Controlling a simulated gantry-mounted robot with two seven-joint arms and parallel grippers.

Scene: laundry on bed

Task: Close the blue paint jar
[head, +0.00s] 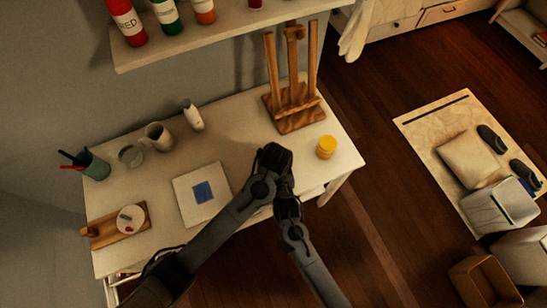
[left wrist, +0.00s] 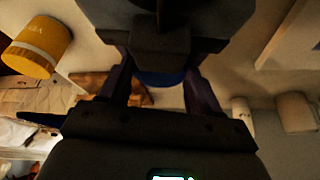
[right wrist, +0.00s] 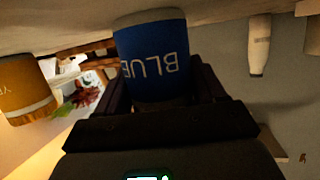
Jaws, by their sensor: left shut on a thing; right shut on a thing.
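The blue paint jar (right wrist: 155,58) is held between the fingers of my right gripper (right wrist: 172,92), with its label reading BLUE upside down in the right wrist view. My right gripper is also in the head view (head: 287,198). My left gripper (head: 274,160) is close against it over the table's front edge. In the left wrist view my left gripper (left wrist: 160,85) is shut on a blue piece (left wrist: 160,78), apparently the jar's lid, mostly hidden by a dark gripper part in front. The arms hide the jar in the head view, and I cannot see whether lid and jar are seated together.
A yellow jar (head: 326,147) stands on the table (head: 110,205) right of my grippers. A wooden easel (head: 294,105) stands behind. A canvas with a blue square (head: 184,208), a mug (head: 158,136), a white bottle (head: 193,115) and a pen cup (head: 95,165) are to the left.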

